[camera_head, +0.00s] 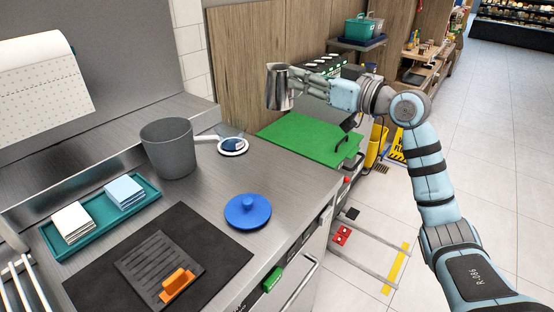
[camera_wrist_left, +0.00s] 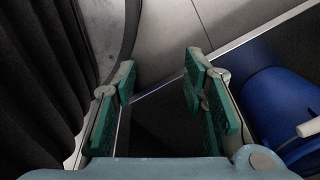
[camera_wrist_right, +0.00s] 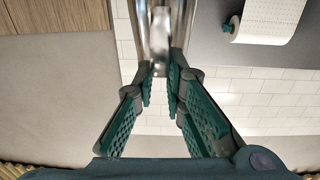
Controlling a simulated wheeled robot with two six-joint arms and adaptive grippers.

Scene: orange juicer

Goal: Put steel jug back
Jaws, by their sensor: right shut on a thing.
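The steel jug (camera_head: 279,88) is a shiny metal vessel, held in the air above the back of the counter near the green board. My right gripper (camera_head: 298,82) is shut on the jug at its right side, and its arm reaches in from the right. In the right wrist view the jug (camera_wrist_right: 160,25) shows at the top, between the fingertips of the right gripper (camera_wrist_right: 160,78). My left gripper (camera_wrist_left: 158,88) shows only in the left wrist view, with its fingers apart and nothing between them.
A green board (camera_head: 305,138) lies below the jug. A grey pot (camera_head: 168,150), a blue lid (camera_head: 247,211), a teal tray (camera_head: 62,243) with cloths and a dark mat (camera_head: 225,258) with an orange-handled tool (camera_head: 176,284) occupy the steel counter. A blue-and-white round item (camera_head: 232,145) lies by the pot.

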